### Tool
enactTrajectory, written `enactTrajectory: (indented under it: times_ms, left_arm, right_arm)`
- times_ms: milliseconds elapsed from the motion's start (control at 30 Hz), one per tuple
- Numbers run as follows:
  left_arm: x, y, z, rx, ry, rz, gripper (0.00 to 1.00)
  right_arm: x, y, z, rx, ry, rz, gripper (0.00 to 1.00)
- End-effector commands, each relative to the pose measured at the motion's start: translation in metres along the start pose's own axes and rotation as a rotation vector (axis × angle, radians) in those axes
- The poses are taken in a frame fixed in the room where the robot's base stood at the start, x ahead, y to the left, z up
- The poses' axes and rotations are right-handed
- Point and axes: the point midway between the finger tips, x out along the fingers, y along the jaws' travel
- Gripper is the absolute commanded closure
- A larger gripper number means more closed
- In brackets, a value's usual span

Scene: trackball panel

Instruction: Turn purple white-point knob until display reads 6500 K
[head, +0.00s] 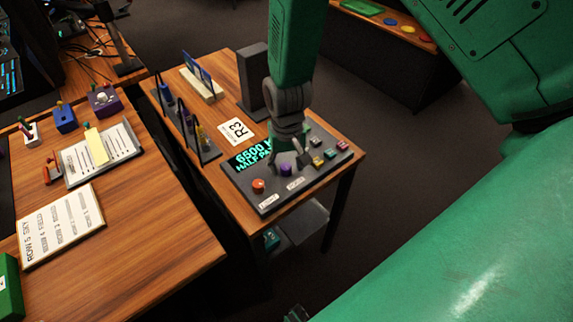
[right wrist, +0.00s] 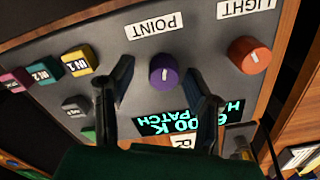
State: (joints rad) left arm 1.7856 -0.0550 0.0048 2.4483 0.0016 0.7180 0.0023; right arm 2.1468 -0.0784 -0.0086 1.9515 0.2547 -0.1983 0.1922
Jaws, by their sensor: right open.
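The purple knob (head: 286,170) stands on a dark grey panel (head: 268,201), above a label reading POINT. In the right wrist view the knob (right wrist: 164,72) has a white mark on its face. My right gripper (head: 288,155) is over the panel at the knob. Its fingers (right wrist: 158,88) are apart, one on each side of the knob, with visible gaps and no clear contact. My left gripper is not seen.
An orange knob (right wrist: 249,55) labelled LIGHT sits beside the purple one. Several small buttons, including IN 1 (right wrist: 79,61), are on its other side.

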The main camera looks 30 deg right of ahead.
Motion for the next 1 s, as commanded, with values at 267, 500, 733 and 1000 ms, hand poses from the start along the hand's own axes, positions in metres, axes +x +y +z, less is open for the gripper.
enactTrajectory:
  times_ms: [267, 500, 733, 1000]
  left_arm:
    - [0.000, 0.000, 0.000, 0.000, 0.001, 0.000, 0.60]
    - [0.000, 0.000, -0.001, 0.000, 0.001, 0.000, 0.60]
    - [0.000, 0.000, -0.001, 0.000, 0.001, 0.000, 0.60]
    - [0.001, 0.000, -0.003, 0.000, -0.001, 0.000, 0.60]
  right_arm:
    - [-0.054, 0.000, -0.002, 0.000, 0.005, -0.001, 0.56]
    - [-0.097, 0.001, -0.003, 0.001, 0.001, 0.000, 0.56]
    - [-0.112, 0.001, -0.002, 0.001, -0.004, 0.001, 0.56]
    - [-0.112, 0.001, -0.002, 0.001, -0.004, 0.001, 0.56]
